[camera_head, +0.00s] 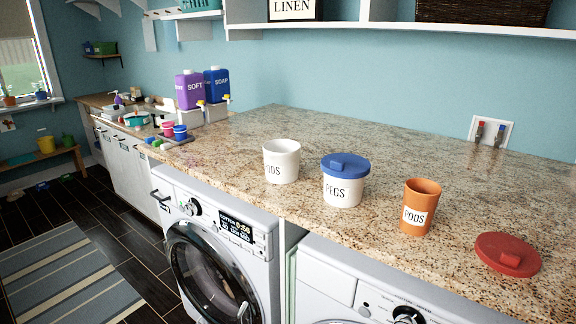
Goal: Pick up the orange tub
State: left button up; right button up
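The orange tub (420,207) stands upright and open on the granite counter (330,135), near its front edge, right of centre. It has a white label reading "PODS". A red lid (508,254) with a raised handle lies flat on the counter to the right of the tub, apart from it. Neither of my grippers shows in the head view.
A white tub with a blue lid (344,180), labelled "PEGS", stands left of the orange tub. An open white tub (281,161) stands further left. Purple (190,90) and blue (216,84) dispensers stand at the back left. Washing machines (215,255) are below. The counter behind the tubs is clear.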

aim_at(421, 196)
jog(key=z, duration=0.25)
jog(key=i+j+z, duration=0.1)
jog(key=j+z, duration=0.7)
jog(key=j, duration=0.2)
